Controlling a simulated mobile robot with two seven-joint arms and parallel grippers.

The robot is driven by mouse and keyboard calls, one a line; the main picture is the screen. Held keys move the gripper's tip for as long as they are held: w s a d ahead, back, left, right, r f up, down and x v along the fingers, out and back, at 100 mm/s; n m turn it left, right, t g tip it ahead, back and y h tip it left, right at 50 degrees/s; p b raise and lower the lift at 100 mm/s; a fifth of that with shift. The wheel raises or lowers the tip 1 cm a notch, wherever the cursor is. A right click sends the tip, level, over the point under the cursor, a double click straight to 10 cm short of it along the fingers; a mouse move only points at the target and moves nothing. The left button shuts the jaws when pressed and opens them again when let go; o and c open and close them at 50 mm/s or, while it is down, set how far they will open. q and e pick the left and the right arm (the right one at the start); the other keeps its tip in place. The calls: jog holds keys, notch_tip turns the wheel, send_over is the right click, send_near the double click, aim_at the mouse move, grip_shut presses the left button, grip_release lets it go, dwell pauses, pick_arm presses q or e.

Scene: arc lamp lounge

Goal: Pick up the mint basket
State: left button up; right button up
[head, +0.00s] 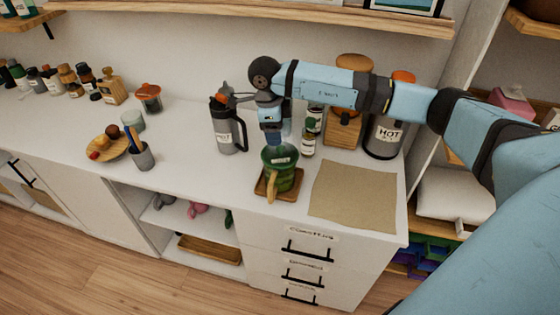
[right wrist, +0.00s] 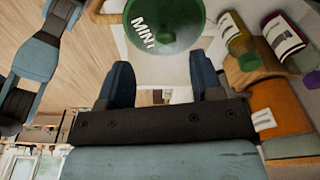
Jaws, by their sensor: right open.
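The mint basket (head: 283,179) is a round green container with a tan handle, upright on a small wooden board (head: 261,190) on the white counter. In the right wrist view the basket (right wrist: 172,28) shows its green face and white MINT lettering, beyond the fingertips. My right gripper (head: 275,139) points down over the basket's back rim in the head view. In the right wrist view its two blue fingers (right wrist: 162,78) are apart, with nothing between them. Whether a finger touches the rim I cannot tell. My left gripper does not show in the head view.
A grey jug (head: 228,130) stands left of the basket, small bottles (head: 309,143) behind it. A HOT flask (head: 384,134) stands at the back right. A tan mat (head: 351,195) lies bare to the right. A cup with pens (head: 143,156) and a plate (head: 106,144) sit farther left.

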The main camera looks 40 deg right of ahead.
aim_at(280, 161)
jog(key=f, duration=0.3)
jog(key=d+f+p, duration=0.1)
jog(key=f, duration=0.2)
jog(key=shift+s+d+f, duration=0.15)
jog(key=shift+d+f, duration=0.05)
jog(key=shift+f, duration=0.05)
jog(key=c, duration=1.1)
grip_shut()
jog(key=shift+r, duration=0.15)
